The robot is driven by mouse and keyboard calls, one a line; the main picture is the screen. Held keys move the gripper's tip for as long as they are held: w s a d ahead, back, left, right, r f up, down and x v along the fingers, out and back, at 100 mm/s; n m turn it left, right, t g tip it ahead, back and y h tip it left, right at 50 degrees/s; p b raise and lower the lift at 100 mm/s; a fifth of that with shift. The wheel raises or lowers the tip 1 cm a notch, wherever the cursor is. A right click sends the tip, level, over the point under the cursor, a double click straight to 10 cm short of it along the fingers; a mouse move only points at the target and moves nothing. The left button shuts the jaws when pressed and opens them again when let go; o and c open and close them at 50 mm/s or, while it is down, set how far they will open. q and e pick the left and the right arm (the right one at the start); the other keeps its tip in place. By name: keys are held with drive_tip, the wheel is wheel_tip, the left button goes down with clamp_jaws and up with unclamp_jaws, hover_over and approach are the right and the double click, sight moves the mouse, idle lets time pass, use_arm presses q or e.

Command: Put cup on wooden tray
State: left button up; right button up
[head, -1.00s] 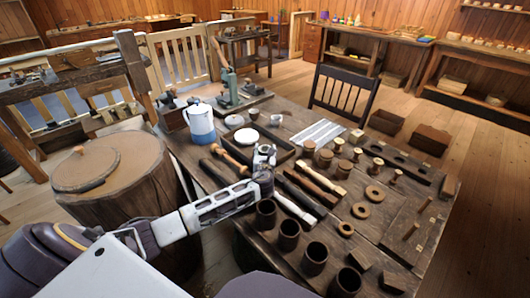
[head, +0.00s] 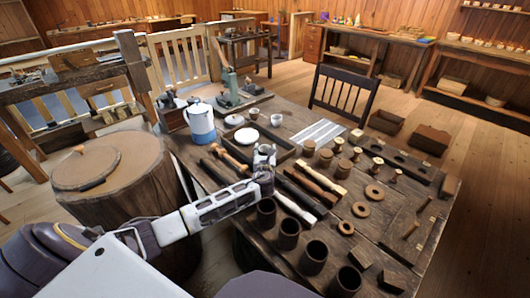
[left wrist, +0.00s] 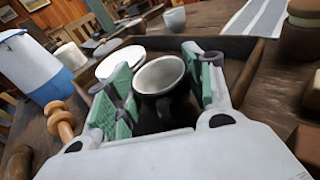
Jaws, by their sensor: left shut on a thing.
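My left gripper (head: 264,157) is over the dark wooden tray (head: 286,142) on the table. In the left wrist view its green-padded fingers (left wrist: 160,82) are closed on a dark cup (left wrist: 160,74) with a pale inside. The cup looks upright, its handle toward the camera, with the tray wall (left wrist: 246,72) around it on the right. I cannot tell whether its base touches the tray floor. In the head view the fingers mostly hide the cup. My right gripper is not in view.
Dark cylinders (head: 289,233) line the near edge; turned spools and rods lie right of the tray.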

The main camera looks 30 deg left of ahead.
use_arm(q)
drive_tip(key=shift+s+d+f+g, duration=0.1)
drive_tip(key=shift+s+f+g, duration=0.05)
drive_tip(key=shift+f, duration=0.25)
drive_tip(key=shift+s+f+g, duration=0.1)
drive_tip(key=shift+f+g, duration=0.05)
drive_tip(key=shift+f, duration=0.25)
drive_tip(key=o, duration=1.3)
drive_tip(key=shift+w+r, duration=0.15)
drive_tip(key=shift+r, duration=0.6)
drive_tip(key=r, duration=1)
drive_tip(key=shift+w+a, duration=0.1)
drive_tip(key=shift+a, duration=0.2)
